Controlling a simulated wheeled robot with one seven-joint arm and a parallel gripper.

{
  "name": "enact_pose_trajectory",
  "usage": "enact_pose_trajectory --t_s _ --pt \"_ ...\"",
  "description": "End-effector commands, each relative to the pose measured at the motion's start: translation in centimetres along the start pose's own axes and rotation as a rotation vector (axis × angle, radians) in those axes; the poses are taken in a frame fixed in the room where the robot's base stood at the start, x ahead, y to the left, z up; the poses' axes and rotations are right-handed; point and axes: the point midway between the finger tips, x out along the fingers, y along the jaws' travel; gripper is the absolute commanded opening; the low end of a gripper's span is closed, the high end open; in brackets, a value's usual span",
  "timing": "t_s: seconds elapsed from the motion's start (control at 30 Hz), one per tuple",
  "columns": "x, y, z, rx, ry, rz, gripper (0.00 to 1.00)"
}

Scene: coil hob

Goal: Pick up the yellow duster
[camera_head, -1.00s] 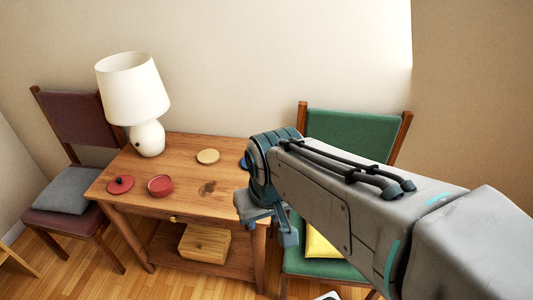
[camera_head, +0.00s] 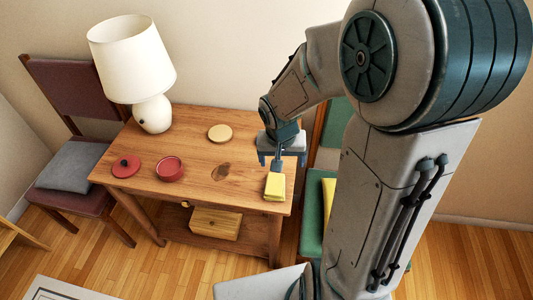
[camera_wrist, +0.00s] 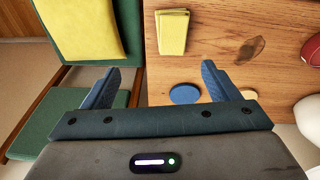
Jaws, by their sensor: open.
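The yellow duster (camera_head: 275,186) is a small folded yellow cloth lying flat near the right front corner of the wooden table (camera_head: 190,190). In the wrist view the duster (camera_wrist: 173,32) lies ahead of the fingers, apart from them. My gripper (camera_head: 282,160) is over the right side of the table, just behind the duster in the head view.
A blue disc (camera_wrist: 184,94) lies near one finger. A wooden disc (camera_head: 220,133), red bowl (camera_head: 169,168), red lid (camera_head: 126,166) and white lamp (camera_head: 132,65) stand on the table. A green chair (camera_head: 312,230) with a yellow cushion (camera_head: 328,200) stands right of the table.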

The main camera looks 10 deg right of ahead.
Motion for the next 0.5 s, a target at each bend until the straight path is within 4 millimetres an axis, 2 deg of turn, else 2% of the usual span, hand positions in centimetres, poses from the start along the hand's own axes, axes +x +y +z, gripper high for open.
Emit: enact_pose_trajectory --t_s 0.1,0.37,0.5 --pt "2.0 -1.0 -0.6 0.031 -0.019 -0.024 0.82" --pt "4.5 -2.0 -0.8 0.053 -0.029 -0.048 0.82" --pt "7.2 -2.1 -0.7 0.051 -0.031 -0.048 0.82"
